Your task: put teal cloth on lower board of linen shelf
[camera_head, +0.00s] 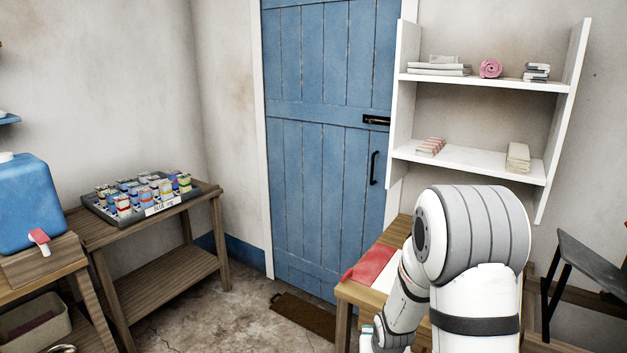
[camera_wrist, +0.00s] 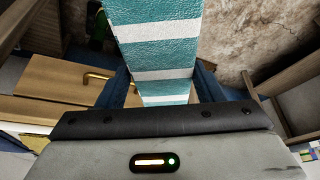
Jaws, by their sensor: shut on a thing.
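A teal cloth with white stripes (camera_wrist: 160,55) fills the middle of the wrist view. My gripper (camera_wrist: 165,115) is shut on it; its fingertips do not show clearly. In the head view, my arm is low at the front right, and its end is mostly cut off by the bottom edge. The white linen shelf (camera_head: 405,105) stands on the wall at the right. Its lower board (camera_head: 474,160) holds a red-and-white folded cloth (camera_head: 431,147) at left and a beige folded stack (camera_head: 518,157) at right, with bare board between. My gripper is well below and apart from that board.
The upper board holds pale folded linen (camera_head: 438,69), a pink roll (camera_head: 489,68) and a grey stack (camera_head: 537,72). A wooden table (camera_head: 352,294) with a red cloth (camera_head: 372,266) stands below the shelf. A dark chair (camera_head: 588,262) is at right; a blue door (camera_head: 325,150) is left.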

